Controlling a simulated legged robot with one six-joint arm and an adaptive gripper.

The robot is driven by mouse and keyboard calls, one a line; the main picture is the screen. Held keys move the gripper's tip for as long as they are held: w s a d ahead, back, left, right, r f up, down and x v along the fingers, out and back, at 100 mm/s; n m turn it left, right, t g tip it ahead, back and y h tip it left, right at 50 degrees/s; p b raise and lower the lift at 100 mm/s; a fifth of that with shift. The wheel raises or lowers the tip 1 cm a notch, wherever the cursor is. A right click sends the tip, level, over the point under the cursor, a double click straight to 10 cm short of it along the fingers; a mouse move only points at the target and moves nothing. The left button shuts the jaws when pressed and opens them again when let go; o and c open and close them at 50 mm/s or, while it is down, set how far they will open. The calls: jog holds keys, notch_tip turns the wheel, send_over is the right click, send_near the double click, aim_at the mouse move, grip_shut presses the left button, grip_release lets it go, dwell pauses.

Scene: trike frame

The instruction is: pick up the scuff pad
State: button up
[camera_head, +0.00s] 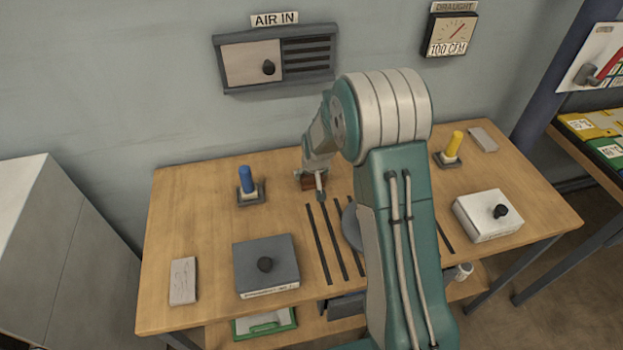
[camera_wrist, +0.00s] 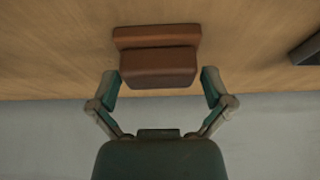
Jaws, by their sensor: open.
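The scuff pad appears to be the reddish-brown block (camera_wrist: 158,68), which has a wider, flatter brown part (camera_wrist: 156,37) behind it. It fills the space ahead of my gripper in the wrist view and rests on the wooden table. My gripper (camera_wrist: 161,77) is open, with one finger on each side of the block's near end. Gaps seem to show between the fingers and the block; contact cannot be told. In the head view a bit of the brown block (camera_head: 307,183) shows below my gripper (camera_head: 314,184), near the table's back edge; my arm hides part of it.
A blue peg (camera_head: 246,180) stands left of my gripper; a yellow peg (camera_head: 453,144) stands right. A dark knobbed box (camera_head: 266,277), dark strips (camera_head: 319,245) and a partly hidden grey disc (camera_head: 351,228) lie nearer. A white knobbed box (camera_head: 487,215) sits right. The wall is close behind.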

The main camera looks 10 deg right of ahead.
jog(key=c, duration=0.9)
jog(key=shift+r, duration=0.55)
notch_tip(320, 180, up, 3)
jog(key=shift+s+f, duration=0.15)
jog(key=s+r, duration=0.3)
jog(key=s, duration=0.1)
jog(key=s+r, duration=0.3)
jog(key=s, duration=0.2)
jog(key=s+r, duration=0.3)
jog(key=s, duration=0.1)
jog(key=shift+s+d+r, duration=0.15)
jog(key=shift+s+d, duration=0.2)
